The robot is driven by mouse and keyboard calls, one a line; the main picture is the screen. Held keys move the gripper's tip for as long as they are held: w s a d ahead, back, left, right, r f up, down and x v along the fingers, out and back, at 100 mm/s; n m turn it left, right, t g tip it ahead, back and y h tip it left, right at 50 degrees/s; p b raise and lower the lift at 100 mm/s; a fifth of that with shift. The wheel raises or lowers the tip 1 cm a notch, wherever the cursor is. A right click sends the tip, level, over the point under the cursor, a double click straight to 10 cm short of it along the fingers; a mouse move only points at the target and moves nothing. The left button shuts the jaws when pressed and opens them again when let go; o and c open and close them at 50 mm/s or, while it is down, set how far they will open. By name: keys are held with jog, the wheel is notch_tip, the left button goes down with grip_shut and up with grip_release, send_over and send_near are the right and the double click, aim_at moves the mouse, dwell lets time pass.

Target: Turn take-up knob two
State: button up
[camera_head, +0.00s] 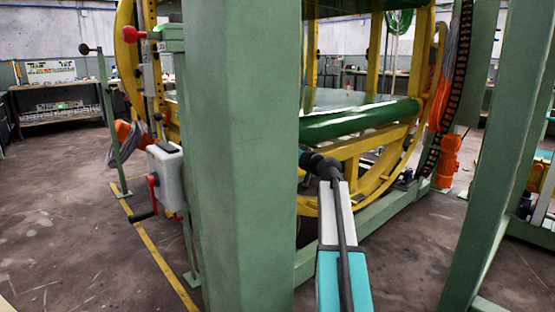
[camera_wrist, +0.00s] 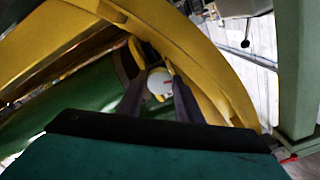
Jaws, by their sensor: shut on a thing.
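In the wrist view, a round white knob face (camera_wrist: 160,84) with a small reddish mark shows between the two dark fingers of my gripper (camera_wrist: 158,92). The fingers are closed against it from both sides. Whether this is take-up knob two cannot be read, as no label is legible. In the head view, my arm reaches forward beside the thick green post, and the post hides my gripper and the knob.
The thick green post (camera_head: 240,150) stands close beside my arm. The yellow ring frame (camera_head: 375,170) and a green roller (camera_head: 360,120) lie beyond. A grey box with a red-handled crank (camera_head: 152,182) is left of the post. Floor at far left is open.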

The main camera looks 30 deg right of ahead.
jog(key=shift+f+n+b, duration=0.1)
jog(key=shift+n+b, duration=0.7)
jog(key=shift+n, duration=0.3)
jog(key=o, duration=1)
jog(key=shift+o, duration=0.2)
jog(key=shift+s, duration=0.2)
jog(key=s+d+p, duration=0.2)
jog(key=s+p, duration=0.3)
jog(key=s, duration=0.8)
jog(key=shift+s, duration=0.2)
jog(key=shift+s, duration=0.1)
